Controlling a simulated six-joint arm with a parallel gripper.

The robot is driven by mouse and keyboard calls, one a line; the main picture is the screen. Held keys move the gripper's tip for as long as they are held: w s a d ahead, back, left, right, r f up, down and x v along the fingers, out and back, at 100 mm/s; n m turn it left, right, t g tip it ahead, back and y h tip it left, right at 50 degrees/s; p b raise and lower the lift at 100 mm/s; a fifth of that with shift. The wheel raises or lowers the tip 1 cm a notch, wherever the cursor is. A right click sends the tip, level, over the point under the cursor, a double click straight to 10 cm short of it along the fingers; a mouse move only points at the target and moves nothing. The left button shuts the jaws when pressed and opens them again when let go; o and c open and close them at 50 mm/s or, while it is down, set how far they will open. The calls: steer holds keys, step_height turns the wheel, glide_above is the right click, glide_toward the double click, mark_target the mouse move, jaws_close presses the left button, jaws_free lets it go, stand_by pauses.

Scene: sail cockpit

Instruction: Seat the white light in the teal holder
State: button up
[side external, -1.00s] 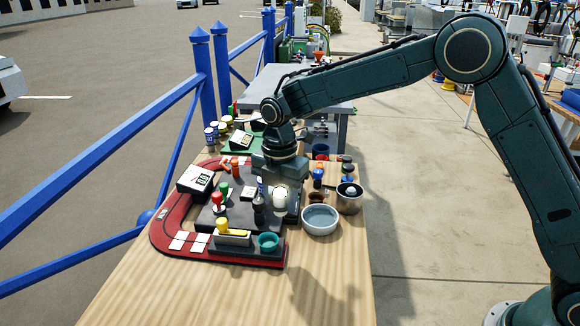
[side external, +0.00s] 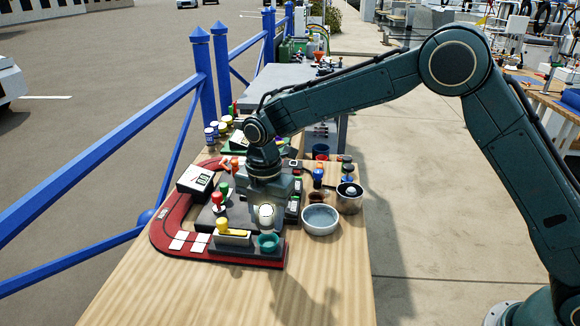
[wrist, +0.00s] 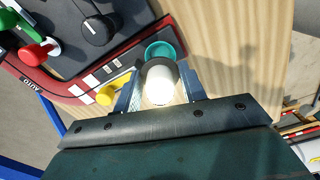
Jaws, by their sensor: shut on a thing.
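The white light (side external: 266,215) is a rounded pale bulb held between the fingers of my gripper (side external: 266,207). In the wrist view the light (wrist: 158,84) sits between the two blue-grey fingers, with my gripper (wrist: 162,88) shut on it. The teal holder (side external: 268,242) is a round open cup at the front right corner of the dark panel. In the side view the light is above and slightly behind the holder, apart from it. In the wrist view the holder (wrist: 163,48) shows just beyond the light, partly hidden by it.
A yellow-handled lever (side external: 228,229) stands left of the holder on the red-edged panel (side external: 190,253). The wooden table front is clear.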

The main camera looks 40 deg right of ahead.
mark_target(267, 227)
steer(key=shift+f, duration=1.7)
steer(key=shift+f, duration=0.35)
stand_by(3.4)
steer(key=shift+r, duration=0.85)
steer(key=shift+f, duration=0.55)
stand_by(1.2)
